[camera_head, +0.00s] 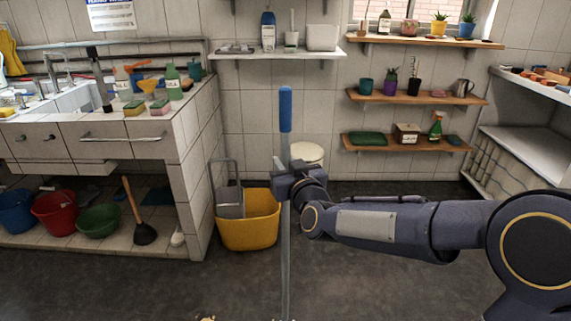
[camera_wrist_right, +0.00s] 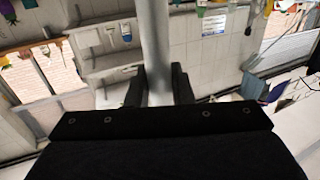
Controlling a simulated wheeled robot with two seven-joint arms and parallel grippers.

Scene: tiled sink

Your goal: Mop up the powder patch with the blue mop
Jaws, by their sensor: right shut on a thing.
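The mop (camera_head: 286,109) has a blue grip at the top of a long grey pole and stands nearly upright in the middle of the head view. My right gripper (camera_head: 287,186) is shut around the pole, below the blue grip. In the right wrist view the grey pole (camera_wrist_right: 155,45) runs up between the two dark fingers of the gripper (camera_wrist_right: 160,88). The mop head is at or below the bottom edge of the head view and barely shows. I cannot make out the powder patch; a small pale bit (camera_head: 207,317) shows at the bottom edge. My left gripper is not in view.
A yellow mop bucket (camera_head: 250,228) stands on the floor just behind the pole. A tiled sink counter (camera_head: 125,150) with buckets and a plunger (camera_head: 143,232) beneath is at the left. Wall shelves (camera_head: 415,98) hang at the right. The dark floor (camera_head: 370,285) in front is clear.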

